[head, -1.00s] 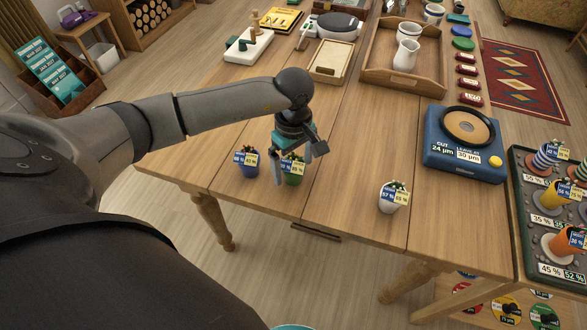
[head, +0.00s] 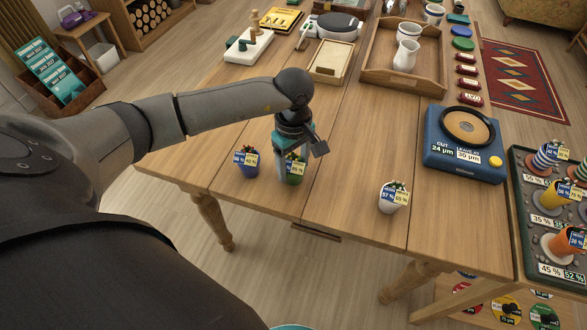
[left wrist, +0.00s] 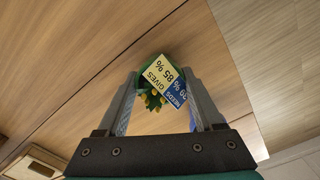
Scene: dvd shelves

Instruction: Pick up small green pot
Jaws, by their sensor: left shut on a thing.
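The small green pot (head: 295,178) stands on the wooden table near its front edge, with a plant and small blue and yellow tags. My left gripper (head: 286,172) comes down over it from above and is shut on it. In the left wrist view the green pot (left wrist: 179,58) sits between the two finger ends, its tags reading "GIVES 85 %" and "NEEDS" with a partly hidden number. In the head view a finger hides the left side of the pot. My right gripper is in neither view.
A blue pot (head: 246,166) stands just left of the green one, and a white pot (head: 392,200) stands to the right. A blue machine (head: 462,145) and a dark tray (head: 532,220) are farther right. The table between the green and white pots is clear.

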